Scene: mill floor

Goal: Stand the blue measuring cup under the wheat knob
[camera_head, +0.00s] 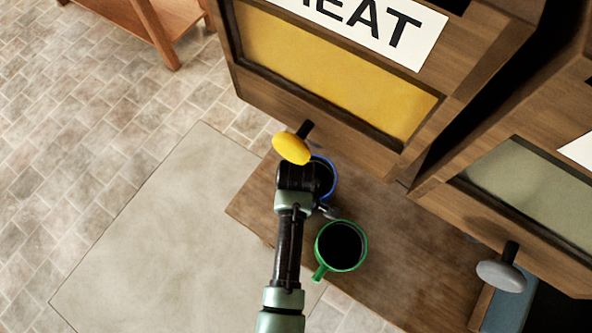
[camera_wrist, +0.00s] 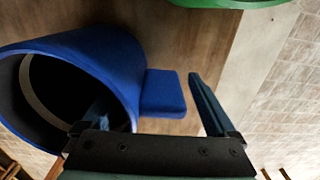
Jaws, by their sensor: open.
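The blue measuring cup (camera_head: 332,168) stands on the wooden shelf, partly hidden behind my arm, near and below the yellow wheat knob (camera_head: 292,148). Whether it is directly beneath the knob I cannot tell. In the wrist view the blue cup (camera_wrist: 128,62) fills the left side, with its dark mouth showing and its block-like handle (camera_wrist: 163,92) pointing right. My gripper (camera_wrist: 150,95) is open around the cup's near wall and handle. One finger appears inside the mouth and the other is right of the handle, with a gap.
A green cup (camera_head: 364,246) stands on the shelf (camera_head: 420,262) close by; its edge shows at the top of the wrist view (camera_wrist: 225,3). The wheat bin (camera_head: 330,75) overhangs the shelf. A second bin with a grey knob (camera_head: 502,276) is at right.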

